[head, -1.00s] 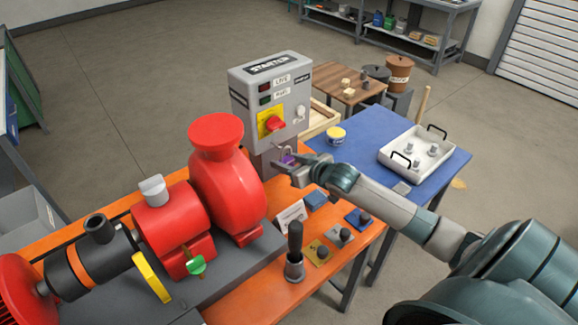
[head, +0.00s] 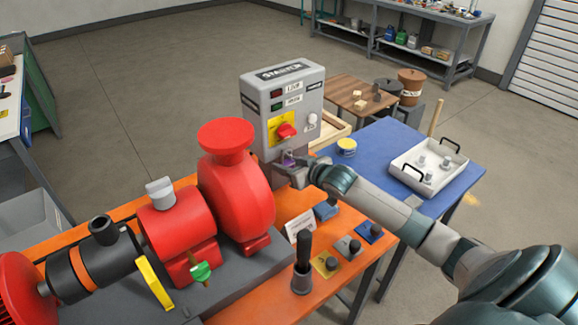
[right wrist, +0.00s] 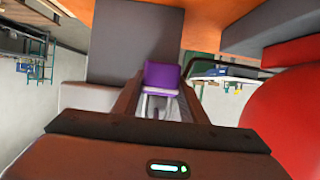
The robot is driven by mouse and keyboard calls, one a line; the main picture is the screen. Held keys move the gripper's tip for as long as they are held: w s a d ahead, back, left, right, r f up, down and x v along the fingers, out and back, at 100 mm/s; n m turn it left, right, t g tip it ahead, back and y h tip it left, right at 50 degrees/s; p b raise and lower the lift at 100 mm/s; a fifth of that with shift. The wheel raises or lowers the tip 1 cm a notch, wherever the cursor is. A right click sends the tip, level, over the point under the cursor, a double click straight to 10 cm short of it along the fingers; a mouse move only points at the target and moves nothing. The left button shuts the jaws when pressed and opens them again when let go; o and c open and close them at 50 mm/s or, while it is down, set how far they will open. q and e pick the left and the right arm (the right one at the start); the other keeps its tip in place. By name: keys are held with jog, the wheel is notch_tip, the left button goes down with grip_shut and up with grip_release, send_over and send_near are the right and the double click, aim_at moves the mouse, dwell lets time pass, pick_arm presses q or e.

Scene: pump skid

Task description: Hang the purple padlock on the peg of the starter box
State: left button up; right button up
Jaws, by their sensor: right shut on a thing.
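The starter box (head: 283,105) is a grey cabinet with a red knob on a yellow plate, standing at the far end of the orange bench. My right gripper (head: 286,166) is shut on the purple padlock (head: 289,160) just below the front of the box. In the right wrist view the padlock (right wrist: 162,75) sits between the two fingers, with its pale shackle (right wrist: 158,100) beside the purple body. I cannot make out the peg, nor whether the shackle touches it. My left gripper is not in view.
The red pump (head: 235,185) stands left of my right gripper. A card and several small blocks lie on the orange bench (head: 345,265) in front. A blue table (head: 375,150) with a white tray (head: 425,168) stands to the right.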

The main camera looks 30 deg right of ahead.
jog(key=shift+w+f, duration=0.15)
dwell(0.6)
jog(key=o, duration=1.2)
jog(key=shift+b+v, duration=2)
jog(key=shift+v, duration=6.7)
jog(key=shift+a, duration=0.1)
